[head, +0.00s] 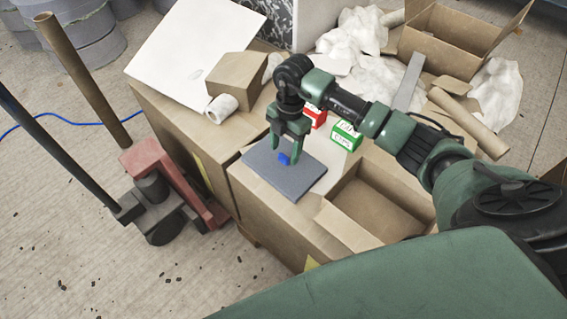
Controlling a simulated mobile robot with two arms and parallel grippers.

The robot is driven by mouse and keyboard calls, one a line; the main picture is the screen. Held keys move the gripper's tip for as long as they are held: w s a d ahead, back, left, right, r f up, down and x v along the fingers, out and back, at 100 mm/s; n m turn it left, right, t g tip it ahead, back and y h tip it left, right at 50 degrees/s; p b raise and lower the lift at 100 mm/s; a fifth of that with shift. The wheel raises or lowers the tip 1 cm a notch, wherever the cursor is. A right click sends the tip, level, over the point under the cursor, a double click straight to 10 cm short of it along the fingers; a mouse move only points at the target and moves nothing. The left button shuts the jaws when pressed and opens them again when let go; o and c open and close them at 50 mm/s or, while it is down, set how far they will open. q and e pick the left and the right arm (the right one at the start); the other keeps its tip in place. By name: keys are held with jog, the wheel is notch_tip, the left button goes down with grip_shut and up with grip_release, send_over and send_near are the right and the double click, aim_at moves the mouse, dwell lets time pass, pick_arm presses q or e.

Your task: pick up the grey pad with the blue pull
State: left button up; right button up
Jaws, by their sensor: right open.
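The grey pad (306,179) lies flat on top of a cardboard box in the head view. Its small blue pull (284,159) stands up near the pad's middle. My right gripper (285,156) points down over the pad, with its green fingers open and close around or just above the pull. I cannot tell whether the fingers touch the pull or the pad. My left gripper is not in view.
A green-and-white box (345,136) and a red-and-white box (316,116) stand behind the pad. An open carton (376,205) is to its right. A paper roll (221,108) and a closed box (236,80) are behind left. A red pallet jack (165,180) stands left.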

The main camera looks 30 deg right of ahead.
jog(key=shift+a+f, duration=0.1)
jog(key=shift+f, duration=0.85)
jog(key=shift+c, duration=0.4)
grip_shut()
